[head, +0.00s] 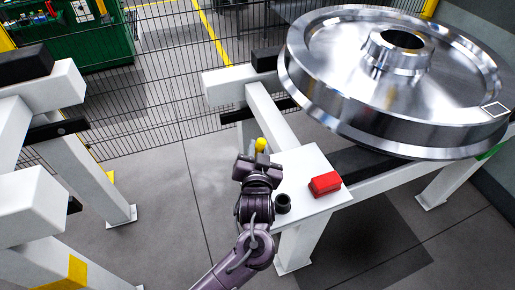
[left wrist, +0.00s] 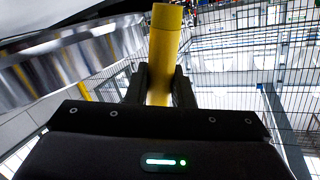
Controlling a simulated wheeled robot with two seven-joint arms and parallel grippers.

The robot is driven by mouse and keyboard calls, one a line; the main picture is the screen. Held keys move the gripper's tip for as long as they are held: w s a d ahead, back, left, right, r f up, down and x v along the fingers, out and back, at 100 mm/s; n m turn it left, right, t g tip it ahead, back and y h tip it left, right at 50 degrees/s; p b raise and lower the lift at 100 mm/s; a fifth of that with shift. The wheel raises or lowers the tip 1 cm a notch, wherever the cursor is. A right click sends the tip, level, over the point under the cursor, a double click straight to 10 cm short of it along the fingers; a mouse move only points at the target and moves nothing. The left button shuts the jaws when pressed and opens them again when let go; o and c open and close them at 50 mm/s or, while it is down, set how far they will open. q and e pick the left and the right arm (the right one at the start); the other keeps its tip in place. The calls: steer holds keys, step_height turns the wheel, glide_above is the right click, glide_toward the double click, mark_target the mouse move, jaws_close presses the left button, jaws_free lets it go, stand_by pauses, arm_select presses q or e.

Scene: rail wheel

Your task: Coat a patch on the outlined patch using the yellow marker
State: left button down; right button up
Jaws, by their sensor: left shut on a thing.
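The yellow marker (left wrist: 164,45) stands up between the fingers of my left gripper (left wrist: 160,88) in the left wrist view. In the head view only the marker's yellow end (head: 261,145) shows above my left gripper (head: 258,158), which is over the far left edge of the small white table. The gripper is shut on the marker. The outlined patch (head: 495,109) is a small light quadrilateral on the right part of the shiny rail wheel's rim (head: 330,75). The gripper is well apart from the patch, to its left. My right gripper is not in view.
The small white table (head: 318,200) carries a red block (head: 325,184) and a black cylindrical holder (head: 283,203). White beams (head: 228,86) support the wheel. A mesh fence (head: 160,80) and green container (head: 105,45) stand behind. More white stands (head: 40,95) are at left.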

mark_target(257, 145)
arm_select(q)
steer(key=shift+a+r+p, duration=0.1)
steer(key=shift+r+p, duration=2.4)
steer(key=shift+r, duration=0.4)
steer(key=shift+a+f, duration=0.1)
steer(key=s+a+b, duration=0.1)
steer(key=s+a, duration=0.7)
steer(key=a, duration=0.2)
steer(key=s+a+r+b, duration=0.1)
steer(key=s+a, duration=0.7)
steer(key=a, duration=0.3)
steer(key=shift+r+n+y, duration=0.2)
steer(key=shift+n+y, duration=0.1)
steer(key=shift+y, duration=0.1)
